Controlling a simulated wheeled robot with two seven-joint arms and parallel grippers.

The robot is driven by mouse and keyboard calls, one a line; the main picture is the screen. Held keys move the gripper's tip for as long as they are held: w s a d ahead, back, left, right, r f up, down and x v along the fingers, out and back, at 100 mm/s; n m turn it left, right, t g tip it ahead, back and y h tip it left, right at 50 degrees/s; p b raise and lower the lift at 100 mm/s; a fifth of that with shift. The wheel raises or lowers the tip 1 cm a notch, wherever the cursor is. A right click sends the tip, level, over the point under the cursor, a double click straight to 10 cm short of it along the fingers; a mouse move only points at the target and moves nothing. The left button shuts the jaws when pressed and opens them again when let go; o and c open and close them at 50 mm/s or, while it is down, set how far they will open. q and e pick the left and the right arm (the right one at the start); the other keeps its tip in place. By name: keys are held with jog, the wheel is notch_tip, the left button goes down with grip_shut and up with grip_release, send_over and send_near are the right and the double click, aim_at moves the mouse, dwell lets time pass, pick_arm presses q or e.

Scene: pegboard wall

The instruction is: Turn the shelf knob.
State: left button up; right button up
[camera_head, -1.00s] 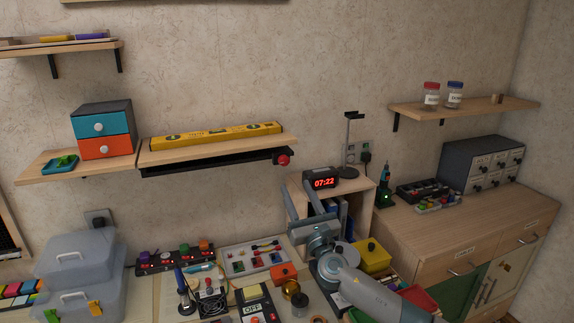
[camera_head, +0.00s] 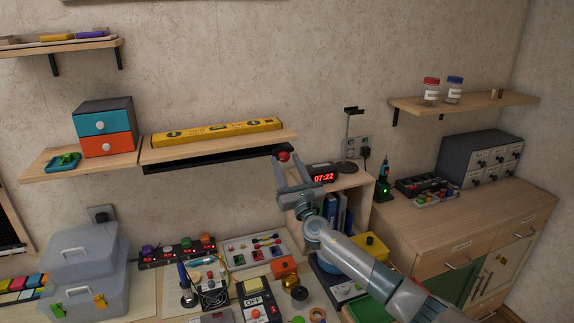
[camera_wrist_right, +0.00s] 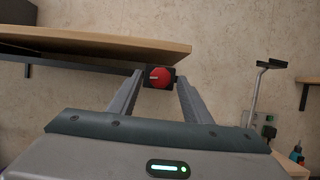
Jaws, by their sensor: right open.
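The shelf knob (camera_head: 284,156) is a small red round knob at the right end of the black rail under the middle wooden shelf (camera_head: 215,143). It also shows in the right wrist view (camera_wrist_right: 161,77), with a pale line across its left part and a black mount behind it. My right gripper (camera_head: 290,172) is open just below the knob in the head view. In the wrist view its two fingers (camera_wrist_right: 160,88) point towards the knob, one to each side, and the knob appears between their tips. I cannot tell whether they touch it. My left gripper is not in view.
A yellow level (camera_head: 217,132) lies on the shelf. A clock reading 07:22 (camera_head: 323,178) sits on a small wooden cabinet right of the gripper. The bench below holds a soldering set, a switch box (camera_head: 258,303) and other items. The wall around the knob is clear.

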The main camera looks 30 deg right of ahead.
jog(key=c, duration=1.1)
jog(key=shift+o, duration=0.2)
jog(key=shift+a+m+h, duration=0.1)
jog(key=shift+m+h, duration=0.3)
jog(key=shift+m, duration=0.2)
jog(key=m+h, duration=0.1)
jog(key=m, duration=0.2)
jog(key=shift+a+m+g+h, duration=0.15)
jog(key=shift+m+g+h, duration=0.15)
jog(key=shift+g+h, duration=0.1)
jog(key=m+g+h, duration=0.1)
jog(key=m, duration=0.2)
jog(key=m+g+h, duration=0.1)
jog(key=m, duration=0.2)
jog(key=shift+w+a+r+m, duration=0.1)
jog(key=shift+a+r+m, duration=0.1)
jog(key=shift+m, duration=0.1)
jog(key=o, duration=1.1)
jog(key=shift+c, duration=0.2)
